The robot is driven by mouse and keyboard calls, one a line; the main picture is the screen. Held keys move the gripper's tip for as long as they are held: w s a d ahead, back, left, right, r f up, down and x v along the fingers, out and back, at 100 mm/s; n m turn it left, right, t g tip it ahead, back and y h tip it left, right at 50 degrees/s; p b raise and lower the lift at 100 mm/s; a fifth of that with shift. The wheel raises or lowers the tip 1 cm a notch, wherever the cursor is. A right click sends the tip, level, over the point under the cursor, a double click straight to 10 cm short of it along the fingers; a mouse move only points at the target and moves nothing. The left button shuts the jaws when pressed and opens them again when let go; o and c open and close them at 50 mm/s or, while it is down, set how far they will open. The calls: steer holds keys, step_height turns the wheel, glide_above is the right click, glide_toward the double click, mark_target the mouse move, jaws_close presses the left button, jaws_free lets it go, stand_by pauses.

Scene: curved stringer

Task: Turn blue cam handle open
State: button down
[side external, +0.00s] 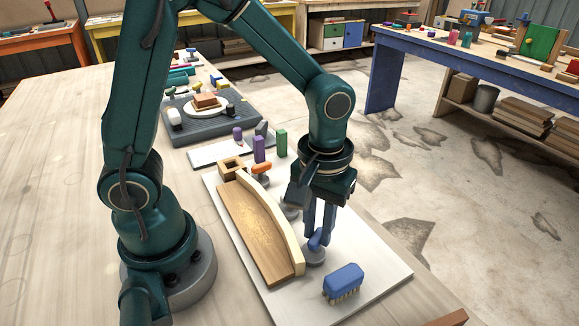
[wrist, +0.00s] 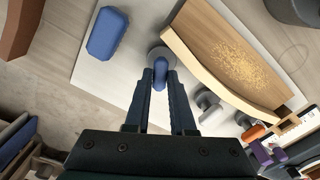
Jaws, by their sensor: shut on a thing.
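The blue cam handle (side external: 315,241) sits on a round grey base (side external: 314,256) beside the curved end of the wooden stringer (side external: 255,225). My gripper (side external: 320,235) points down over it, its fingers closed on the handle. In the wrist view the blue cam handle (wrist: 160,74) lies between the fingertips of my gripper (wrist: 160,76), with the stringer (wrist: 225,60) to its right. An orange cam handle (side external: 262,168) sits farther along the stringer. A grey cam between them is partly hidden behind my gripper.
A blue brush (side external: 343,281) lies on the white board (side external: 225,200) near the handle. Purple (side external: 259,148) and green (side external: 281,143) blocks stand beyond the board's far end. A wooden square box (side external: 231,168) is at the stringer's far end.

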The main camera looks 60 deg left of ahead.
mark_target(318, 233)
steer(key=n, duration=0.6)
steer(key=shift+n, duration=0.3)
steer(key=n, duration=0.5)
steer(key=shift+n, duration=0.4)
steer(key=c, duration=0.8)
jaws_free()
steer(key=shift+o, duration=0.2)
steer(key=shift+r, duration=0.1)
steer(key=shift+r, duration=2.5)
steer(key=shift+r, duration=0.1)
